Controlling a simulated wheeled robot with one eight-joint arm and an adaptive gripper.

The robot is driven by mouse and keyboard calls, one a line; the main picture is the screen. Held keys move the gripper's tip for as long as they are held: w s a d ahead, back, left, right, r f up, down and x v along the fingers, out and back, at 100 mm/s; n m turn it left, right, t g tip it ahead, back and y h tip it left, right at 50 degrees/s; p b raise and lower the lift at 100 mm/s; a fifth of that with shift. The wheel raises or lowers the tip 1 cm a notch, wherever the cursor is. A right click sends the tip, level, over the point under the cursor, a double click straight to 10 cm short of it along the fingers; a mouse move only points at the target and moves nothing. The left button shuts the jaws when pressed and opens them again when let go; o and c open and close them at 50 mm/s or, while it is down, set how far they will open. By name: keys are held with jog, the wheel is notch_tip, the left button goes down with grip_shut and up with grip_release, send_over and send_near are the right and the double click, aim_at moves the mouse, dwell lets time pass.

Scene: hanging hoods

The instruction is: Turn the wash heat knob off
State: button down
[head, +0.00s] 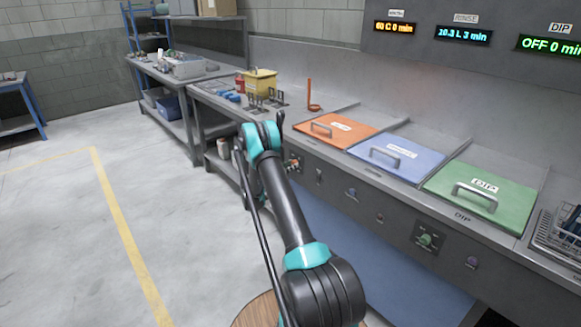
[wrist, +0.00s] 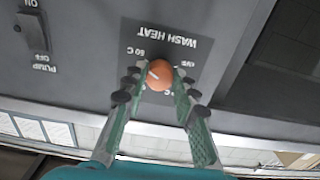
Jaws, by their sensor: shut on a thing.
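The wash heat knob (wrist: 160,75) is a round orange knob with a pale pointer line, on a dark panel lettered WASH HEAT, which appears upside down in the wrist view. My gripper (wrist: 158,83) has its two fingers on either side of the knob and is shut on it. Part of the dial lettering is hidden by the fingers. In the head view the orange knob (head: 295,164) shows small beside the end of my arm. The wash display (head: 394,28) above reads about 60 C and 0 min.
A pump switch (wrist: 32,32) is beside the knob on the panel. Orange (head: 336,129), blue (head: 390,158) and green (head: 480,193) lids with handles cover the counter. A green knob (head: 425,239) is farther right on the front. The floor at left is clear.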

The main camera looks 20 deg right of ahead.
jog(key=n, duration=3.5)
jog(key=shift+r+n, duration=0.15)
jog(key=shift+n, duration=0.15)
jog(key=n, duration=1.2)
jog(key=shift+a, duration=0.1)
jog(key=shift+n, duration=0.3)
